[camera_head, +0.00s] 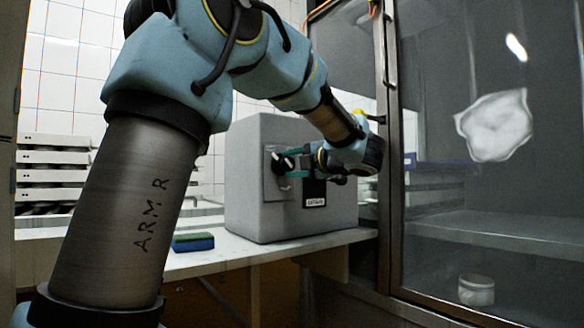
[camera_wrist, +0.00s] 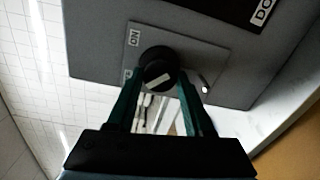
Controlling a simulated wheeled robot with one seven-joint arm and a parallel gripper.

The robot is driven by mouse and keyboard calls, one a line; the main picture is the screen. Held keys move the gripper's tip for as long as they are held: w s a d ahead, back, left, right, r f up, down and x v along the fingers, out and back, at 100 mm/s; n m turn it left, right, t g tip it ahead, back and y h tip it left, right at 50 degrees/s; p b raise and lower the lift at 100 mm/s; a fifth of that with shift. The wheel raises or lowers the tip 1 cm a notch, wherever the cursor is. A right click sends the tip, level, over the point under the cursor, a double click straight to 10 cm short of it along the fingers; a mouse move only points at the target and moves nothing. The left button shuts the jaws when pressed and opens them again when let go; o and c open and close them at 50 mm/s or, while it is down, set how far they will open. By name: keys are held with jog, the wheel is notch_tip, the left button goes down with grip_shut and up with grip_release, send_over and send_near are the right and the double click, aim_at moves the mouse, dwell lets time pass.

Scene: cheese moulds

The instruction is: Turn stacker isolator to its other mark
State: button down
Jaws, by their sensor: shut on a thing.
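The stacker isolator is a round black knob (camera_wrist: 158,72) with a pale bar across its face, on a grey plate (camera_wrist: 199,62) on the side of a grey box (camera_head: 247,200). In the wrist view an "ON" mark shows on the plate at the knob's upper left; another mark beside the knob is partly hidden by a finger. The pale bar lies slanted. My gripper (camera_wrist: 159,88) has its green fingers on either side of the knob and is shut on it. In the head view my gripper (camera_head: 290,163) reaches the knob from the right.
A glass-fronted cabinet (camera_head: 490,200) with a metal frame stands close on the right. The box sits on a pale counter (camera_head: 235,250). A blue and green sponge (camera_head: 193,242) lies left of the box. Stacked white trays (camera_head: 52,170) stand at far left.

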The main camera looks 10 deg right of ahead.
jog(key=shift+f, duration=0.1)
jog(key=shift+c, duration=1.5)
grip_release()
jog(key=shift+s+d, duration=0.1)
jog(key=p+v, duration=0.2)
jog(key=v, duration=0.8)
jog(key=shift+s, duration=0.25)
jog(key=shift+d, duration=0.15)
